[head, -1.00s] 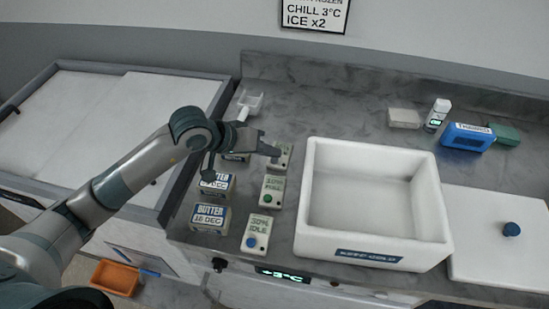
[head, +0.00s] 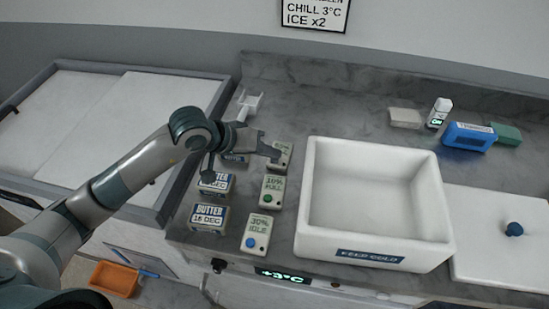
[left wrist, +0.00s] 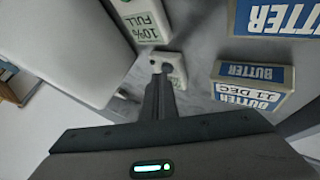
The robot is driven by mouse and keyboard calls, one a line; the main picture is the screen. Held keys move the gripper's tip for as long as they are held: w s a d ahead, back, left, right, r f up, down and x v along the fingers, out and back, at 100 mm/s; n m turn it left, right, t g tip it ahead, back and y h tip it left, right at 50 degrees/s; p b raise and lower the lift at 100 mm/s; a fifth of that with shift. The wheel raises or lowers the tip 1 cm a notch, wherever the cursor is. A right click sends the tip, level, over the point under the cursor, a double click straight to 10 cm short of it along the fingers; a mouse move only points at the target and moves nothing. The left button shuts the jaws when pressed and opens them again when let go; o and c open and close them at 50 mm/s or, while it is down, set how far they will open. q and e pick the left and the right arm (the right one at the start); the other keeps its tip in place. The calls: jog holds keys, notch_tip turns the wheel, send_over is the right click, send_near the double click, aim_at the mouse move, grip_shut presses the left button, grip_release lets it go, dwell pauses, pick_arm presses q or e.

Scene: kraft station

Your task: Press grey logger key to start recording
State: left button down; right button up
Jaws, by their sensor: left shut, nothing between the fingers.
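The logger at the back (head: 284,148) is a small pale box, mostly covered by my left gripper (head: 274,153) in the head view. In the left wrist view the same logger (left wrist: 178,66) lies just beyond the shut fingertips (left wrist: 158,76). A grey round key (left wrist: 167,66) shows on it, right at the fingertips; I cannot tell whether they touch. The logger's label is hidden. My left gripper is shut and empty. My right gripper is not in view.
A green-key logger reading 10% FULL (head: 272,183) and a blue-key logger reading 30% IDLE (head: 257,225) stand in front. Butter boxes (head: 209,216) stand to the left. A white open cooler (head: 431,215) stands close on the right. A white scoop (head: 249,100) lies behind.

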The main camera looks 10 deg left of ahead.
aim_at(270, 163)
pick_arm(q)
jog(key=shift+f+b, duration=0.2)
jog(key=shift+b, duration=0.15)
dwell(0.3)
jog(key=shift+r, duration=0.2)
dwell(0.3)
jog(key=shift+r, duration=0.65)
jog(key=shift+r, duration=0.1)
jog(key=shift+r+p, duration=0.6)
jog(key=shift+r, duration=1.85)
